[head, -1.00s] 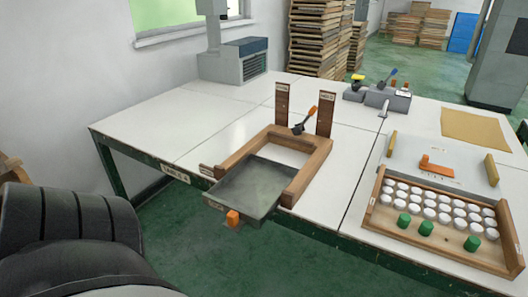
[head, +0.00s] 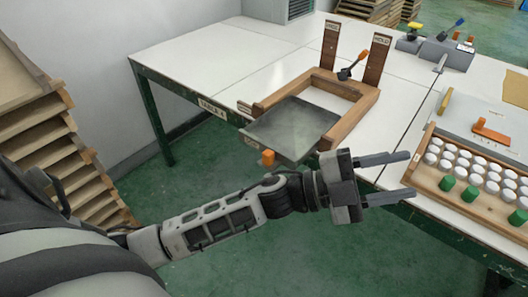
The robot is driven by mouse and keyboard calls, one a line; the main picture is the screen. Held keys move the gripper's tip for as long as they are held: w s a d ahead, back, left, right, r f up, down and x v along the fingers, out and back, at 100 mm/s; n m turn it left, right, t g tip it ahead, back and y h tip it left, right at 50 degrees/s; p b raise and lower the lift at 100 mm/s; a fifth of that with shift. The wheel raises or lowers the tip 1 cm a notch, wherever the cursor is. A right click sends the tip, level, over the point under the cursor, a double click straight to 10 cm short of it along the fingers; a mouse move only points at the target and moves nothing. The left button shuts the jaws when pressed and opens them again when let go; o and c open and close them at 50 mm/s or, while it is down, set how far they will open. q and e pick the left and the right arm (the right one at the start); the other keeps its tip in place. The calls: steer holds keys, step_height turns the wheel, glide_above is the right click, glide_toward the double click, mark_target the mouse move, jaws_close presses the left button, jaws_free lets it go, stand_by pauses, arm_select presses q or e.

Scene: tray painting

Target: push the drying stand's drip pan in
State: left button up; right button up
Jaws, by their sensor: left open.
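The drying stand (head: 351,119) is a wooden frame on the white table, with two upright dark wood posts behind it. Its grey drip pan (head: 292,128) sticks out of the open front, past the table edge. An orange knob (head: 267,157) is on the pan's front edge. My left gripper (head: 398,176) is open and empty, to the right of the pan and in front of the table edge, with its fingers pointing right. It does not touch the pan. My right gripper is not in view.
A wooden tray (head: 424,165) with several white and green round pieces lies on the right of the table. An orange-handled tool (head: 349,70) leans between the posts. Stacked wooden pallets (head: 40,140) stand at the left. The table's left part is clear.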

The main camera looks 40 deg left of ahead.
arm_select(q)
steer(key=s+d+m+g+h, duration=0.1)
steer(key=d+m+g, duration=0.1)
steer(key=m+g, duration=0.65)
steer(key=m+g+y+b, duration=0.3)
steer(key=m+y, duration=0.2)
steer(key=y, duration=1.5)
glide_above(268, 152)
step_height(268, 152, down, 15)
steer(key=shift+f, duration=0.15)
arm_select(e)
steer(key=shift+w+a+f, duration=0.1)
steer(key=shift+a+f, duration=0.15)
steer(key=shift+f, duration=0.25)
